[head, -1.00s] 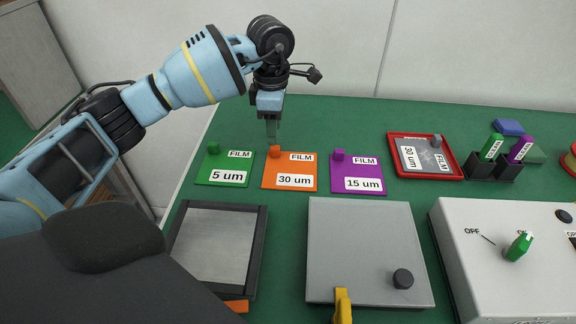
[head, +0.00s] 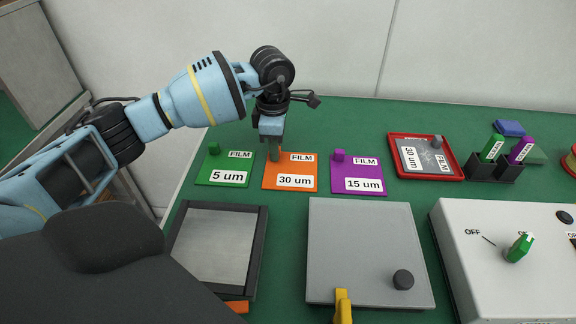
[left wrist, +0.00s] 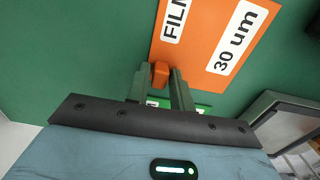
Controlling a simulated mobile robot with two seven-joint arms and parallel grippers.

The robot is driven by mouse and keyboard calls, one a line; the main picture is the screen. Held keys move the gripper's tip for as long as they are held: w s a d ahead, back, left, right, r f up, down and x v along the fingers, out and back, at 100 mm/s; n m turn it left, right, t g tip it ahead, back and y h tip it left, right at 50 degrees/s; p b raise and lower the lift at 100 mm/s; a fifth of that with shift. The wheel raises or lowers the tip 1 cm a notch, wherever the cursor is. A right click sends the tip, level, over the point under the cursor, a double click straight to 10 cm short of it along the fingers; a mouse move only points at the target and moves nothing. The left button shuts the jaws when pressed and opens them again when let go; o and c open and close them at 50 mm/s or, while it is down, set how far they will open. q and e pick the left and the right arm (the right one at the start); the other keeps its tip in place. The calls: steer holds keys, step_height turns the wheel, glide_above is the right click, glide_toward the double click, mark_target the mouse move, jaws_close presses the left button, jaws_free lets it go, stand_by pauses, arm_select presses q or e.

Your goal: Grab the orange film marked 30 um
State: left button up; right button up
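The orange film marked 30 um (head: 307,170) lies flat on the green table, between a green film marked 5 um (head: 216,176) and a purple film marked 15 um (head: 345,170). My left gripper (head: 274,156) points down at its upper left corner, hiding its small orange knob in the head view. In the left wrist view the knob (left wrist: 160,75) sits between the two fingers of my left gripper (left wrist: 161,74), with little gap on either side. The fingers look open around it. The orange film (left wrist: 212,40) extends beyond. My right gripper is not in view.
A dark-framed grey plate (head: 215,245) and a grey box with a black knob (head: 360,240) stand in front of the films. A red tray (head: 455,172) holds a grey film. A black holder (head: 480,168) and a white control box (head: 470,270) are at right.

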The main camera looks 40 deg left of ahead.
arm_select(q)
jaws_close()
step_height(320, 180, up, 10)
stand_by(0.5)
